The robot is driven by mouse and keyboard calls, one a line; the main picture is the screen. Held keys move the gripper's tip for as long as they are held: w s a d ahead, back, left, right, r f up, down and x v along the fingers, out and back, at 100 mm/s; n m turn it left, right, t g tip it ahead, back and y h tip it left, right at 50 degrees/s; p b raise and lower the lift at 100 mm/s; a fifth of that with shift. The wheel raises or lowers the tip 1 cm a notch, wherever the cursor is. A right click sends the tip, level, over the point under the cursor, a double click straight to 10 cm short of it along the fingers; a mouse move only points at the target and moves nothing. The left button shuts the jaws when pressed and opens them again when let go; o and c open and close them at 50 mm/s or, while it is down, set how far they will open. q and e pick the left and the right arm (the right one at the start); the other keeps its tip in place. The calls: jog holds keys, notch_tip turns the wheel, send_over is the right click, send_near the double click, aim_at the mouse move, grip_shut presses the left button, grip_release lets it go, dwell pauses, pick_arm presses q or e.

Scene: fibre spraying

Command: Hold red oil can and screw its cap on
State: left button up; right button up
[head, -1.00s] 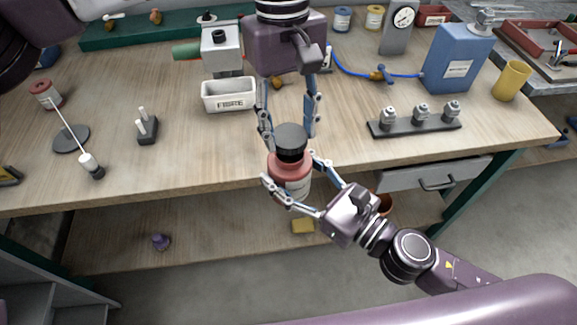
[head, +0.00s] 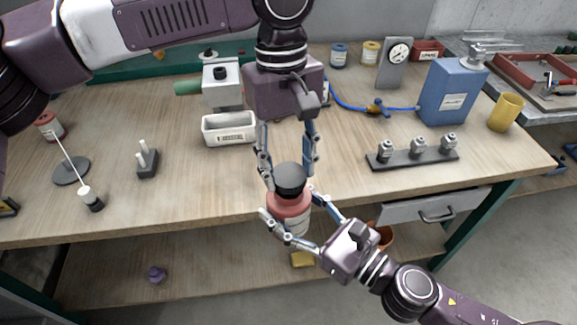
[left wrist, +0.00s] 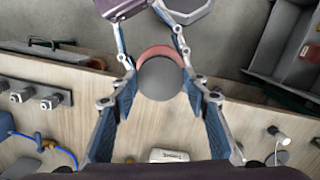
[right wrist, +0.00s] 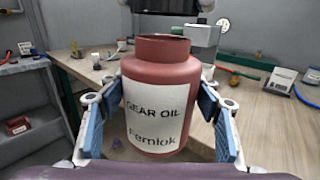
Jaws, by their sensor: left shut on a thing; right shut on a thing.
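The red oil can (head: 291,206), labelled GEAR OIL, is upright in front of the bench's front edge. My right gripper (head: 291,229) is shut around its body from the near right; the right wrist view shows the can (right wrist: 163,72) between the finger pads, with its neck bare. The black cap (head: 290,180) is in my left gripper (head: 288,172), which is shut on it and points down from above. In the left wrist view the cap (left wrist: 161,79) lies over the can, hiding most of it. The gap between cap and neck is hard to judge.
On the wooden bench (head: 200,190) stand a white bin (head: 229,129), a blue jug (head: 452,93), a yellow cup (head: 506,112) and a dark rack (head: 412,153) with several metal fittings. The bench top near the cap is clear. A drawer (head: 430,212) and lower shelf are below.

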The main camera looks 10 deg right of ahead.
aim_at(289, 208)
pick_arm(q)
jog(key=shift+f, duration=0.1)
jog(key=shift+f, duration=0.85)
jog(key=shift+f, duration=0.55)
